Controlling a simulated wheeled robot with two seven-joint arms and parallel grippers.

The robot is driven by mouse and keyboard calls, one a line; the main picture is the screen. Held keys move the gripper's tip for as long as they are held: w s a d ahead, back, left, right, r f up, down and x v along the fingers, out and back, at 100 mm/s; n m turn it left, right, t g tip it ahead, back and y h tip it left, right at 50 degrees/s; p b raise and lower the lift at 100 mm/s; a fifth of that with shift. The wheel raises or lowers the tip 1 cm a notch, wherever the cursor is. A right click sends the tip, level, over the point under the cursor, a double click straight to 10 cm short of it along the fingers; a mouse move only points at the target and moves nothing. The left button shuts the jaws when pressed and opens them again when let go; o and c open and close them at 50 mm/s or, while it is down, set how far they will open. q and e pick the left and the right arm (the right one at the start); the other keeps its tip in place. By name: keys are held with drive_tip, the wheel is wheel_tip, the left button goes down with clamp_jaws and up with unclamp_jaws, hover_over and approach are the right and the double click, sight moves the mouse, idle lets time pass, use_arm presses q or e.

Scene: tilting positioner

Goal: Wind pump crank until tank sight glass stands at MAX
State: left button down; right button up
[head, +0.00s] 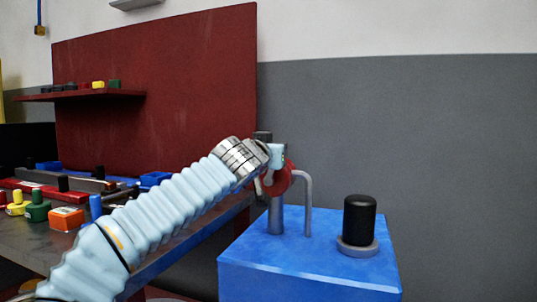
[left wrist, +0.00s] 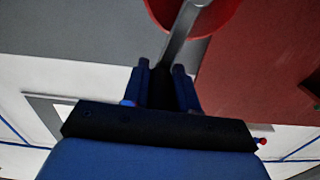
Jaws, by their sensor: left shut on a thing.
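A blue box (head: 310,258) stands right of the bench in the head view, with a grey post (head: 275,215) and a bent grey pipe (head: 307,200) on top. A red round part (head: 278,182) sits by the post, partly behind my left gripper (head: 277,157). In the left wrist view, my left gripper (left wrist: 161,68) is shut on the crank handle (left wrist: 160,88), dark between the blue fingers. A grey crank arm (left wrist: 181,32) runs from there across the red round part (left wrist: 205,12). No sight glass or MAX mark can be made out. My right gripper is not in view.
A black cylinder (head: 360,220) on a grey base stands on the box's right side. The bench (head: 190,232) at left carries several coloured parts, including an orange block (head: 67,218). A dark red panel (head: 160,125) with a small shelf (head: 80,95) rises behind it.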

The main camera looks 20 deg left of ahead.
use_arm(q)
drive_tip(key=shift+d+f+m+b, duration=0.3)
drive_tip(key=shift+d+m, duration=0.2)
drive_tip(key=shift+m, duration=0.25)
drive_tip(key=shift+d+f+m+b, duration=0.15)
drive_tip(key=shift+d+m+b, duration=0.25)
drive_tip(key=shift+m, duration=0.3)
drive_tip(key=shift+d+f+m+b, duration=0.25)
drive_tip(key=shift+d+m, duration=0.3)
drive_tip(key=shift+m, duration=0.2)
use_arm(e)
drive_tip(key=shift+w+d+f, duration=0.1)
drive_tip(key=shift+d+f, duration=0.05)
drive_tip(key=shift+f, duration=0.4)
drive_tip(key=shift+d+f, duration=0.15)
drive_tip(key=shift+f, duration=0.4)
use_arm(q)
drive_tip(key=c, duration=0.9)
unclamp_jaws()
drive_tip(key=shift+s, duration=0.1)
